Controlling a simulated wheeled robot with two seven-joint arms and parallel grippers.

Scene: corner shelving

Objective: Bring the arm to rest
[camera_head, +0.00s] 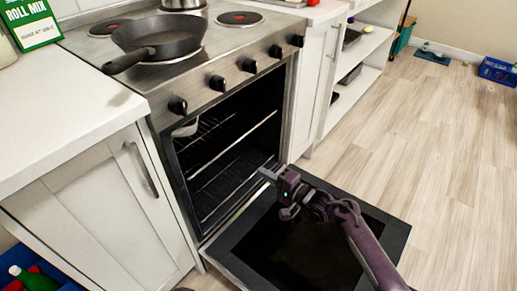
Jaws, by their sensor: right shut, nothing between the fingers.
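My right gripper (268,174) is shut and empty. It is at the right part of the oven opening, above the lowered oven door (305,250). My right arm reaches in from the lower right, over the door. The oven (225,150) stands open with wire racks inside. A small pale rounded thing (186,129) shows at the upper left of the oven opening; I cannot tell what it is. My left gripper is not in view.
A dark frying pan (160,40) sits on the stove top, its handle pointing left. White cabinets (95,205) flank the oven. Open shelves (352,75) stand farther right. The wooden floor (430,130) at the right is mostly clear, with a blue crate (497,71) far off.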

